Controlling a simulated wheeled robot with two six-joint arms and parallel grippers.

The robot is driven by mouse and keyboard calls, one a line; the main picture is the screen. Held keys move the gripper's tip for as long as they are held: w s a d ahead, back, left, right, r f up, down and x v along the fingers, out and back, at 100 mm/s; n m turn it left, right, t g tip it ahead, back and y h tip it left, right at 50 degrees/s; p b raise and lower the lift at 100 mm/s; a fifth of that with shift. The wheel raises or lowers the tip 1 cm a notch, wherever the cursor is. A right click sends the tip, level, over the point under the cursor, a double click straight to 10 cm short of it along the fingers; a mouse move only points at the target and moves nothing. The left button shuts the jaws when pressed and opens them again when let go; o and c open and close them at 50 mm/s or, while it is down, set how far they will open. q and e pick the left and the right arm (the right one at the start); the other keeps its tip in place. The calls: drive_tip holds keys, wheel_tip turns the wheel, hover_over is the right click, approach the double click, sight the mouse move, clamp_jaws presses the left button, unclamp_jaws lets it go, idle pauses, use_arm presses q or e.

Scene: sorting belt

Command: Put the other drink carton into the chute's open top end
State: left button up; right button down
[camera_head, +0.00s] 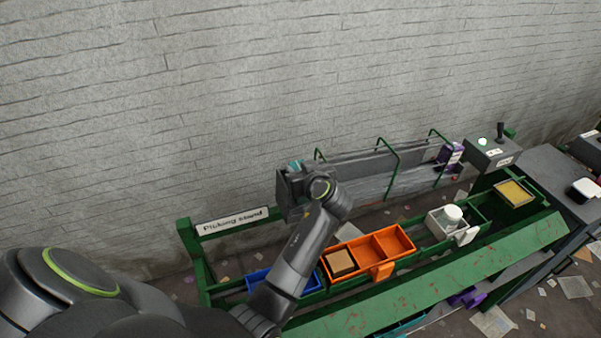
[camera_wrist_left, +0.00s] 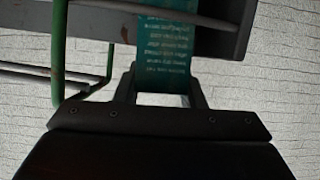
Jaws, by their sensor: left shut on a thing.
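A teal drink carton with pale lettering (camera_wrist_left: 167,48) is between the fingers of my left gripper (camera_wrist_left: 162,88), which is shut on it. In the head view only a small teal part of the carton (camera_head: 295,165) shows past the gripper (camera_head: 299,176). My left gripper is at the left end of the grey chute (camera_head: 350,184). In the wrist view the carton overlaps the chute's grey wall (camera_wrist_left: 110,20); I cannot tell how far inside it is. A purple carton (camera_head: 450,154) is at the chute's right end. My right gripper is not in view.
Below the chute, the green stand (camera_head: 420,302) holds a blue bin (camera_head: 257,280), an orange divided bin (camera_head: 378,251) with a brown block, and a white bin (camera_head: 436,229) with a white jar. Green hoops (camera_head: 392,165) arch over the chute. A control box (camera_head: 490,154) stands right.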

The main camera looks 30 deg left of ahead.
use_arm(q)
wheel_tip(320, 180, down, 2)
drive_tip(key=shift+f, duration=0.2)
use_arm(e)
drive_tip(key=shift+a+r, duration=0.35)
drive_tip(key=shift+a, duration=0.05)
use_arm(q)
drive_tip(key=shift+f, duration=0.1)
drive_tip(key=shift+f, duration=0.1)
drive_tip(key=o, duration=0.9)
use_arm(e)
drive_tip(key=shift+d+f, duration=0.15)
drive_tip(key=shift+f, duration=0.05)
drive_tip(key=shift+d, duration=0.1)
use_arm(q)
drive_tip(key=shift+r, duration=0.2)
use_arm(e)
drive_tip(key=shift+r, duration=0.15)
